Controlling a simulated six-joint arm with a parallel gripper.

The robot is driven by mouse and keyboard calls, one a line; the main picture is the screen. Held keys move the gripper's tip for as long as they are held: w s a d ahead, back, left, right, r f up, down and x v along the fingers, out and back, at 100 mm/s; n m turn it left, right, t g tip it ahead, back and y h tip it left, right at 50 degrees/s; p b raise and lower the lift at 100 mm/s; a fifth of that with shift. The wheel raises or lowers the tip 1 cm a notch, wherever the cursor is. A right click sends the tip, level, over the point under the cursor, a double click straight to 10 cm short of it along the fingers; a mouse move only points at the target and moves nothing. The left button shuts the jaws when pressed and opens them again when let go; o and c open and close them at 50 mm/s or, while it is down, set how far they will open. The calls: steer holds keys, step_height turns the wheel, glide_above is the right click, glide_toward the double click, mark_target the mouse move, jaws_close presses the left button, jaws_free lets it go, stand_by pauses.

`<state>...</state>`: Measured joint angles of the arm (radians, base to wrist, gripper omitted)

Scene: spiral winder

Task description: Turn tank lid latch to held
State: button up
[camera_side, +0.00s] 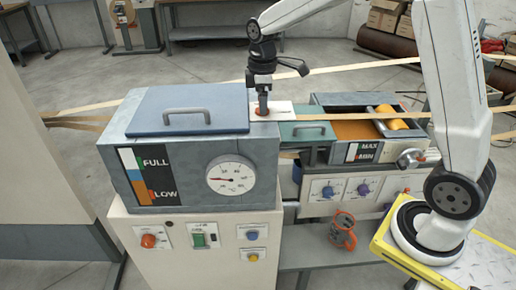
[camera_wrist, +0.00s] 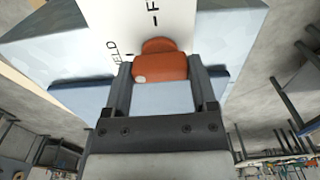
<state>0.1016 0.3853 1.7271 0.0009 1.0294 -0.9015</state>
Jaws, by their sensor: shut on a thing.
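The tank lid latch is an orange knob (camera_wrist: 160,66) on a white label plate (camera_wrist: 140,22), which also shows on the tank top beside the blue lid (camera_side: 150,120) in the side view (camera_side: 284,106). My gripper (camera_side: 263,97) points down over the knob. In the wrist view my gripper (camera_wrist: 161,70) has one finger on each side of the knob and is shut on it. A pale dot marks the knob's lower left. Left of the knob the plate reads "ELD", its start cut off; another label starting with "F" is at the top, also cut off.
The lid's grey handle (camera_side: 187,115) stands up left of my gripper. A teal cover (camera_side: 303,133) and an open trough with a yellow roller (camera_side: 388,118) lie to the right. Tan bands (camera_side: 340,70) run behind my gripper.

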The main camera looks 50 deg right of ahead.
steer(key=o, duration=1.2)
steer(key=shift+c, duration=0.2)
steer(key=shift+r, duration=0.1)
steer(key=shift+r, duration=3.9)
steer(key=shift+f, duration=0.1)
steer(key=shift+s+a+f+m, duration=0.1)
steer(key=shift+s+f+m, duration=0.3)
steer(key=shift+m, duration=0.2)
steer(key=s+f+m+y, duration=0.1)
steer(key=m, duration=0.1)
steer(key=s+a+f+m+g+y, duration=0.1)
steer(key=f+m, duration=0.1)
steer(key=m, duration=0.1)
steer(key=s+a+f+m+g, duration=0.1)
steer(key=s+m, duration=0.1)
steer(key=shift+s+f+y, duration=0.1)
steer(key=shift+f+y, duration=0.1)
steer(key=shift+y, duration=0.2)
steer(key=s+a+f+t+h, duration=0.1)
steer(key=s+f+t, duration=0.1)
steer(key=s+f, duration=0.3)
steer(key=s+a+f+m+t+h, duration=0.1)
steer(key=s+f+t, duration=0.1)
steer(key=s+f, duration=0.3)
steer(key=shift+s+a+f+t+h, duration=0.2)
steer(key=shift+s+f+t+h, duration=0.15)
steer(key=shift+s, duration=0.7)
